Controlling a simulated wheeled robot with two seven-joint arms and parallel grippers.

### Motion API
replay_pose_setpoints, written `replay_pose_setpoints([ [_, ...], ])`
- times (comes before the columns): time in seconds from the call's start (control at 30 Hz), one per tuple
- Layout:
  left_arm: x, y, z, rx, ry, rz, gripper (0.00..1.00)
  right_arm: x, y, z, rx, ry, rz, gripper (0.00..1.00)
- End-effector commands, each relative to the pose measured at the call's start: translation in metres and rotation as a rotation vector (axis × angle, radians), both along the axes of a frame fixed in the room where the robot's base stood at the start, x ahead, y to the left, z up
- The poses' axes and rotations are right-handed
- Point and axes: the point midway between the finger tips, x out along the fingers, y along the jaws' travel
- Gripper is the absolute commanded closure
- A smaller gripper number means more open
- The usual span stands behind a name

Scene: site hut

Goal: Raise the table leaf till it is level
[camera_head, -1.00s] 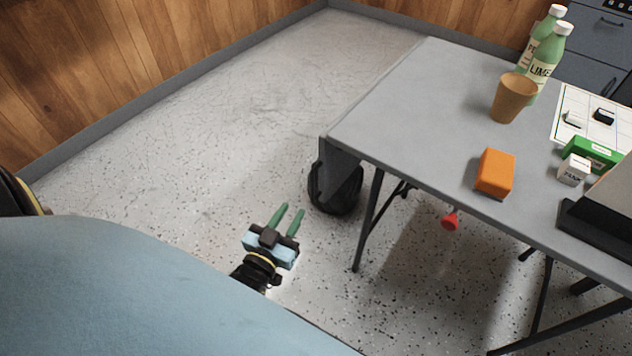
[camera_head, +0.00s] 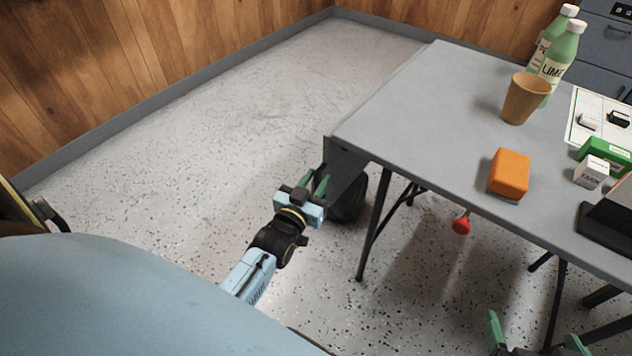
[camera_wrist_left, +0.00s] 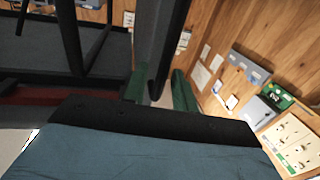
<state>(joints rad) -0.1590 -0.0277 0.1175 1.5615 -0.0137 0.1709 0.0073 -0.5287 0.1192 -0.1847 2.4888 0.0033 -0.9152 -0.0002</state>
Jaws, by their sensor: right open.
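The grey table (camera_head: 420,120) has a leaf (camera_head: 346,165) hanging steeply down from its left end. My left gripper (camera_head: 316,182) is at the leaf's lower left side in the head view, with its green fingers apart. In the left wrist view the fingers (camera_wrist_left: 160,90) stand on either side of the low end of a dark slab, probably the leaf; I cannot tell whether they touch it. A red knob (camera_head: 461,225) shows under the table's front edge. My right gripper (camera_head: 534,328) is open and empty at the bottom right, in front of the table.
On the table are an orange block (camera_head: 509,173), a tan cup (camera_head: 524,98), green bottles (camera_head: 562,50), a green box (camera_head: 606,155) and a small white box (camera_head: 591,172). A black round object (camera_head: 350,205) sits on the floor behind the leaf. The floor to the left is clear.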

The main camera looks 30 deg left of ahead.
Motion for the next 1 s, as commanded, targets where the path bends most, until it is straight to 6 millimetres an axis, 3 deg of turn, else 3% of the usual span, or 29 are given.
replay_pose_setpoints([
  [0.33,0.0026,0.0003,0.0002,0.0,0.0,0.0,0.72,0.0024,0.0014,0.0034,0.006,-0.022,0.002,0.0],
  [0.57,0.0024,0.0003,0.0001,0.0,0.001,0.0,1.0,0.0023,0.0012,0.0032,0.006,-0.022,0.002,0.0],
  [1.0,0.0052,-0.0025,0.0,0.016,-0.001,-0.01,1.0,0.0025,0.0013,0.0029,0.006,-0.022,0.002,0.0],
])
